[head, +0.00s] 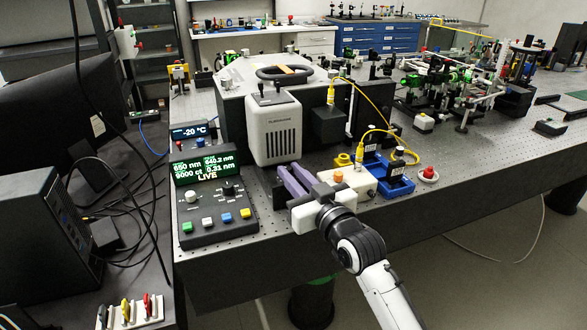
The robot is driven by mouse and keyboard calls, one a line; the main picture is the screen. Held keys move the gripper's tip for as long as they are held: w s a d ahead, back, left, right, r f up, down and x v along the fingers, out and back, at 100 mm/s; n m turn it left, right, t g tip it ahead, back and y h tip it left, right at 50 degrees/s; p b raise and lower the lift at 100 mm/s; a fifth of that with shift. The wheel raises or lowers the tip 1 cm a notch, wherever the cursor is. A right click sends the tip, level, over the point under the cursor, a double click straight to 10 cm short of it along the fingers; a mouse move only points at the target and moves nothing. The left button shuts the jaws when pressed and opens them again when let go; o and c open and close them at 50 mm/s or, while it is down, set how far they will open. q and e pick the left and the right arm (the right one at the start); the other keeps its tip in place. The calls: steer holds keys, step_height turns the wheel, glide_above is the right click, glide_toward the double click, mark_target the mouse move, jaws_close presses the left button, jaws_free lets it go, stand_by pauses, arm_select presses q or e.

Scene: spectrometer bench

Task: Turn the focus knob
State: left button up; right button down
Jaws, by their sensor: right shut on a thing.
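My right gripper (289,174) reaches in from the lower right. Its purple fingers are shut at the front of the spectrometer (272,128), a white box with dark vent slots, just below its lower right edge. The focus knob is hidden at the fingertips, so its shape and angle cannot be seen. My left gripper is not in view.
A control box (218,228) with a green readout and several coloured buttons stands left of the gripper. Blue trays (396,187) and a red button (428,173) are to its right. Yellow cables (368,96) loop behind. The bench's front edge lies below the gripper.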

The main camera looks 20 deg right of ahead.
steer(key=c, duration=1.7)
jaws_free()
steer(key=shift+o, duration=0.2)
steer(key=shift+s, duration=0.1)
steer(key=s+d, duration=0.1)
steer(key=s, duration=0.9)
steer(key=shift+d+b, duration=0.35)
